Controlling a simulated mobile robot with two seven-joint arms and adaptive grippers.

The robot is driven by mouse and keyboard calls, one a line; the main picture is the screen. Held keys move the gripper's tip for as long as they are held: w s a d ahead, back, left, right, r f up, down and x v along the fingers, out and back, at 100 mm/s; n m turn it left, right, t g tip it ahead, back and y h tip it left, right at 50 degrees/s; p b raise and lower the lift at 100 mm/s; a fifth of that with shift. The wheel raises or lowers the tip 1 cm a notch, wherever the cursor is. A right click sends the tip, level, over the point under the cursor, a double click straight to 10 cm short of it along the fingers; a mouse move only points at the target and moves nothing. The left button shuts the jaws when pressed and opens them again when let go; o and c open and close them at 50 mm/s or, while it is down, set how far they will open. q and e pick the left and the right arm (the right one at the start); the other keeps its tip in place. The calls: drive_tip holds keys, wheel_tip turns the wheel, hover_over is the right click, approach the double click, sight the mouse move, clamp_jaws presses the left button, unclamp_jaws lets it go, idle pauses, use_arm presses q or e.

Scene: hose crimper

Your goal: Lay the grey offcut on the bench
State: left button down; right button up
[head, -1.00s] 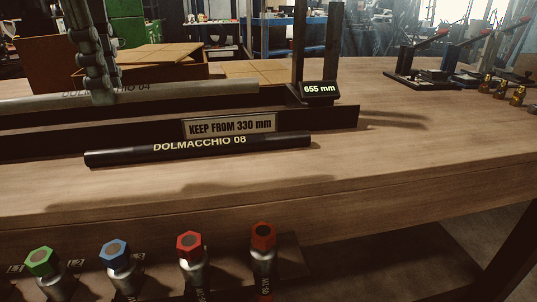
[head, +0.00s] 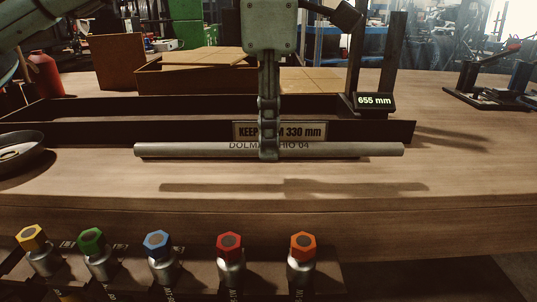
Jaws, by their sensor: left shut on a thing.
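The grey offcut (head: 350,150) is a long grey tube with dark lettering, partly covered, ending in 04. My left gripper (head: 268,152) comes down from above and is shut around its middle. The offcut is level, lying left to right across the view, in front of the dark trough. Its shadow falls on the bench (head: 460,165) nearer to me, apart from it, so it appears held above the wood. A dark edge shows just under the offcut; the black hose there is mostly hidden. My right gripper is not in view.
The dark trough (head: 80,132) bears a "KEEP FROM 330 mm" sign (head: 310,132) and a 655 mm display (head: 374,101). A round dish (head: 18,150) stands at the left. Several coloured hex-topped fittings (head: 157,245) line the front below.

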use_arm(q)
wheel_tip(320, 180, down, 4)
drive_tip(key=shift+r, duration=0.25)
drive_tip(key=shift+f, duration=0.2)
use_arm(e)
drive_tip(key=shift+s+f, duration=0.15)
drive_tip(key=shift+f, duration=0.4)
use_arm(q)
drive_tip(key=c, duration=1.5)
unclamp_jaws()
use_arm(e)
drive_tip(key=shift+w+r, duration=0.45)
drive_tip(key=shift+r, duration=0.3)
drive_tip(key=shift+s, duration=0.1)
